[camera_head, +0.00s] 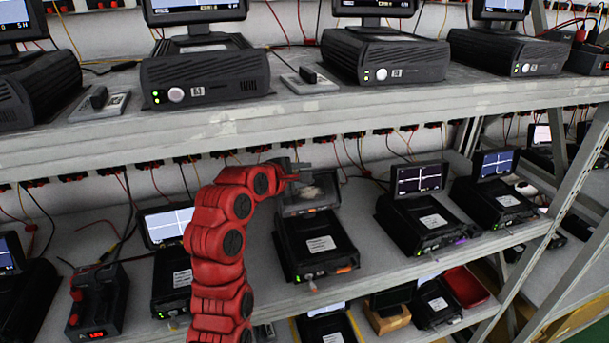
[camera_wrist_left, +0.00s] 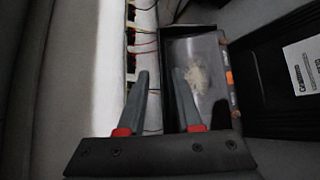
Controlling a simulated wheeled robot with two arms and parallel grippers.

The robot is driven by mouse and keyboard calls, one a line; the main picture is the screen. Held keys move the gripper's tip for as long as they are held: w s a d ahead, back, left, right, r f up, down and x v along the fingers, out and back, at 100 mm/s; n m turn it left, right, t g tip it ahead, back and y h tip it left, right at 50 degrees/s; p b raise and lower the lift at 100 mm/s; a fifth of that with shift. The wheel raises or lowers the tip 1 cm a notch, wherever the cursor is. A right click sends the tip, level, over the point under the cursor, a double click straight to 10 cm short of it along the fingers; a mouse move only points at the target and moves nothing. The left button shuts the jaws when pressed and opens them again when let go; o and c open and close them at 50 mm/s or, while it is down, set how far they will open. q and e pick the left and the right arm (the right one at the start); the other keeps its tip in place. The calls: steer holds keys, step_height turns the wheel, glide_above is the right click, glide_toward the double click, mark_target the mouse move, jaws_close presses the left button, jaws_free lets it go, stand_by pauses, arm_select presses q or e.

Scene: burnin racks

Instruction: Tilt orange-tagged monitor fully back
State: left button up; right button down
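The orange-tagged unit is a black box (camera_head: 318,243) on the lower shelf, with an orange tag (camera_head: 346,269) at its front right. Its monitor (camera_head: 318,204) stands at the back of the box; the screen looks dark grey with a pale smudge and appears leaned back, though the exact angle is unclear. The monitor also fills the middle of the left wrist view (camera_wrist_left: 208,100). My left gripper (camera_head: 296,176) is at the monitor's top edge. In the wrist view the gripper (camera_wrist_left: 161,72) has its fingers apart, one overlapping the screen and one beyond its edge. Contact cannot be told. My right gripper is out of view.
A purple-tagged unit (camera_head: 425,226) and another unit (camera_head: 496,203) stand to the right. A unit with a lit screen (camera_head: 166,227) is left, partly behind my red arm. The upper shelf (camera_head: 330,108) overhangs close above my gripper. Cables hang along the back wall.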

arm_select(q)
steer(key=shift+d, duration=0.1)
steer(key=shift+s+a+b, duration=0.35)
steer(key=shift+s, duration=0.05)
steer(key=p+v, duration=0.3)
steer(key=v, duration=1.3)
steer(key=shift+s+r+p, duration=0.15)
steer(key=shift+r+p, duration=0.1)
steer(key=shift+p, duration=0.15)
steer(key=shift+a, duration=0.1)
